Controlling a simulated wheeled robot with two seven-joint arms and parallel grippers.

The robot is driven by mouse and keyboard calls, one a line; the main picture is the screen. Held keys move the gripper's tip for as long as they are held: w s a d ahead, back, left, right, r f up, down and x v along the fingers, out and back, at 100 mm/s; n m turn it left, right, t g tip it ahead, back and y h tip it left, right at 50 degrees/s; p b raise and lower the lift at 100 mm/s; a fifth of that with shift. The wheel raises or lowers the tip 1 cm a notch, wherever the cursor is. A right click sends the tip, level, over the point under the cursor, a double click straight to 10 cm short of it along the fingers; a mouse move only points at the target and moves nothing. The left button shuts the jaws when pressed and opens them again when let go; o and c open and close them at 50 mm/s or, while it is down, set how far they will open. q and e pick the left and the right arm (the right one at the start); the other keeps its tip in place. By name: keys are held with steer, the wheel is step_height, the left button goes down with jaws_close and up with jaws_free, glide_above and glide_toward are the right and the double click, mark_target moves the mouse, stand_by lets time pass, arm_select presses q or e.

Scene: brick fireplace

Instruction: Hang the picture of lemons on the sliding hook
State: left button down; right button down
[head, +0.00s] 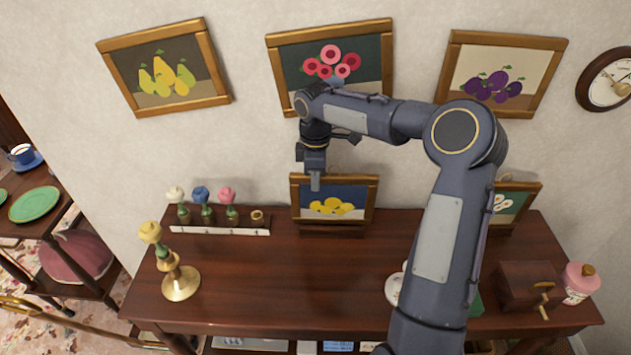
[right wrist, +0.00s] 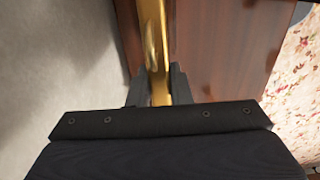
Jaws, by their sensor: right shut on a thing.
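The picture of lemons (head: 338,208) has a gold-brown frame and yellow lemons on a blue ground. It is upright at the back of the dark wooden sideboard, close to the wall. My right gripper (head: 315,181) is shut on the upper edge of its frame, left of the middle. In the right wrist view the gold frame edge (right wrist: 153,50) runs between the fingers of my right gripper (right wrist: 158,90). A dark wooden stand (head: 332,231) shows just below the picture; I cannot tell whether they touch. I cannot make out the sliding hook. My left gripper is not in view.
Pictures of pears (head: 165,72), pink flowers (head: 331,58) and plums (head: 500,73) hang on the wall above. A row of flower pots (head: 219,230) and a brass candlestick (head: 181,283) stand at left. A wooden box (head: 526,289) and pink jar (head: 580,283) stand at right.

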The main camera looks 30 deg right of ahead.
steer(key=shift+f, duration=0.95)
steer(key=shift+f, duration=0.2)
steer(key=c, duration=1.3)
jaws_free()
